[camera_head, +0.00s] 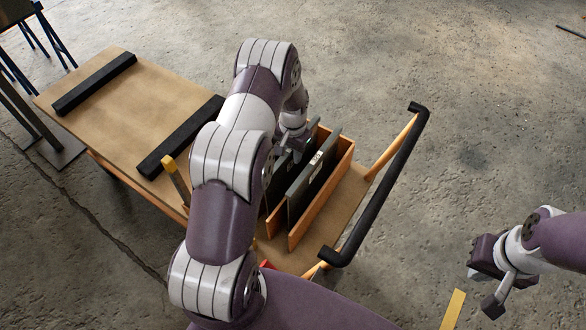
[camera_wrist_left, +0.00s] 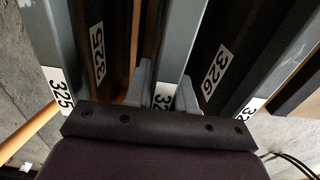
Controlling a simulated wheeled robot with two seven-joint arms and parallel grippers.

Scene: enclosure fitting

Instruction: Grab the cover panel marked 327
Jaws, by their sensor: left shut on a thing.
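Dark cover panels with grey edges stand in the wooden rack on the cart. In the left wrist view, the left panel (camera_wrist_left: 42,32) is marked 325. The middle panel (camera_wrist_left: 184,42) has a partly hidden edge label starting 32, and the face beside that edge reads 326. The right panel (camera_wrist_left: 284,62) has an edge label starting 32, its last digit hidden. My left gripper (camera_wrist_left: 162,92) is shut on the middle panel's edge, one finger on each side; it also shows in the head view (camera_head: 292,150). My right gripper (camera_head: 484,290) hangs apart at the lower right, its jaw gap unclear.
The wooden rack (camera_head: 326,202) sits at the right end of the cart (camera_head: 120,112), near a black push handle (camera_head: 375,190). Two black bars (camera_head: 94,83) lie across the cart's left part, with bare board between them. Concrete floor surrounds the cart.

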